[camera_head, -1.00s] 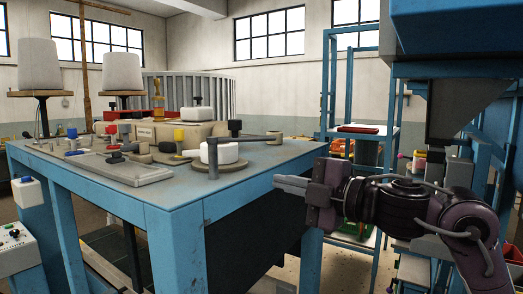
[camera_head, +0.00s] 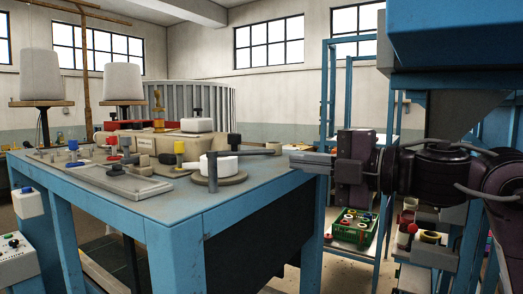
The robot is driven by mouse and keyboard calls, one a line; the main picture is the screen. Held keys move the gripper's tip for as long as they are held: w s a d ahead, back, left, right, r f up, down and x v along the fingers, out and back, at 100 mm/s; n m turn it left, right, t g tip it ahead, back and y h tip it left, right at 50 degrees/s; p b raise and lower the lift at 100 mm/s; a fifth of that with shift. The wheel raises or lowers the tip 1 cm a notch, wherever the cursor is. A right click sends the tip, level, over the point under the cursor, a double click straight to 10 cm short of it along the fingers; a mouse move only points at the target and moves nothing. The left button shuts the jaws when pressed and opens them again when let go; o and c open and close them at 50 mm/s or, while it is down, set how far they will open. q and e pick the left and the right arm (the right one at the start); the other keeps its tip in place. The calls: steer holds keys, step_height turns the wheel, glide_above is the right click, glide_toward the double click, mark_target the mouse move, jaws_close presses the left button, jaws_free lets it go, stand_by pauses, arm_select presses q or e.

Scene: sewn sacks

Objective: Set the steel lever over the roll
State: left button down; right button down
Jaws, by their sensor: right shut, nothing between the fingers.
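The white roll (camera_head: 226,167) lies on a round grey base plate at the front right of the blue table. The steel lever (camera_head: 255,153) is a thin dark bar at about the height of the roll's top. My right gripper (camera_head: 291,158) is shut and empty, fingers pointing left, close to the lever's right end; contact is unclear. My left gripper is not in view.
A blue rack with a green crate (camera_head: 350,232) stands beyond my right arm.

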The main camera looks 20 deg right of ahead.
mark_target(243, 153)
steer(key=p+x, duration=0.1)
steer(key=x, duration=0.2)
steer(key=p+x, duration=0.2)
steer(key=x, duration=0.1)
steer(key=w+d+p+x, duration=0.1)
steer(key=p+x, duration=0.1)
steer(key=x, duration=0.1)
steer(key=shift+w+a+r, duration=0.1)
steer(key=shift+w+r, duration=0.1)
steer(key=shift+w, duration=0.1)
steer(key=shift+w+d+f, duration=0.2)
steer(key=shift+w+d, duration=0.05)
steer(key=shift+w, duration=0.5)
